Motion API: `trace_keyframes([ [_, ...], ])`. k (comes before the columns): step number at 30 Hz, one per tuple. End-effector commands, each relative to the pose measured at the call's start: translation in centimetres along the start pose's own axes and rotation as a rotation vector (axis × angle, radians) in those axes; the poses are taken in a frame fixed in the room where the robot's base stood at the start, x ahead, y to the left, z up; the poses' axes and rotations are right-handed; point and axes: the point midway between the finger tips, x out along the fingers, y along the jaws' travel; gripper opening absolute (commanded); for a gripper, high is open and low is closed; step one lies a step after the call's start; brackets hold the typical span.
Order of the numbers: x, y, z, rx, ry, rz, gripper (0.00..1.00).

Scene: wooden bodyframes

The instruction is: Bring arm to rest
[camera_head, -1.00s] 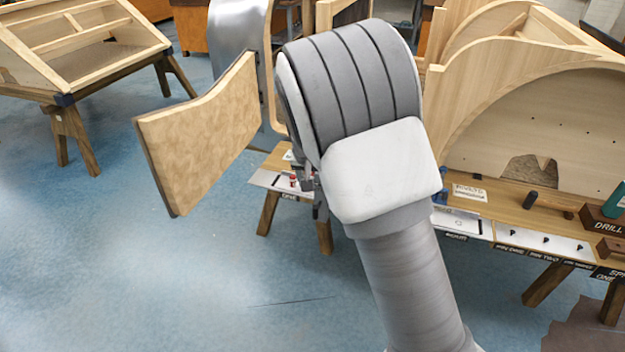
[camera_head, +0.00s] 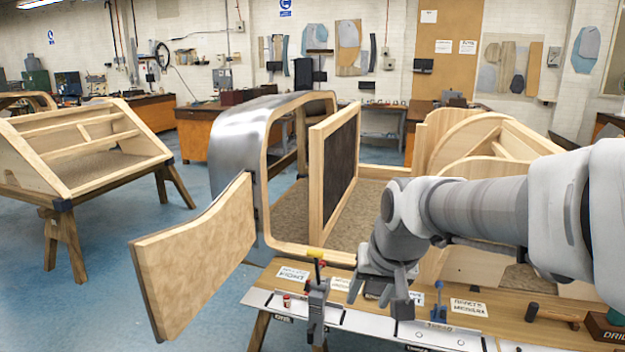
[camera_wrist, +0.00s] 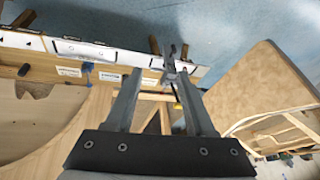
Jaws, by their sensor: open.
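My arm reaches in from the right side of the head view. My gripper (camera_head: 385,290) points down over the front of the workbench (camera_head: 268,278), near a grey clamp-like tool (camera_head: 317,300) with a yellow top. In the wrist view my gripper (camera_wrist: 160,100) shows two fingers spread apart with nothing between them. The same grey tool (camera_wrist: 172,62) shows beyond the fingertips in that view. Whether the fingers touch the bench cannot be told.
A tan door panel (camera_head: 195,255) stands out at the left of the bench. A wooden body frame with a metal skin (camera_head: 235,140) stands behind. A blue-handled tool (camera_head: 438,300) and a dark hammer-like tool (camera_head: 553,315) lie right.

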Motion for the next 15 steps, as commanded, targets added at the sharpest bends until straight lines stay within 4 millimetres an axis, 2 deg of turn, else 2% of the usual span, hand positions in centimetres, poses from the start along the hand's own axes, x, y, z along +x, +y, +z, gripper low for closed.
trace_keyframes([
  [1,-1.8,0.6,1.0,-0.005,0.014,-0.003,0.54],
  [6,-5.8,2.4,4.9,-0.040,0.041,0.008,0.54],
  [12,-8.9,4.0,9.6,-0.084,0.073,0.045,0.54],
  [15,-9.7,4.6,11.4,-0.101,0.083,0.066,0.54],
])
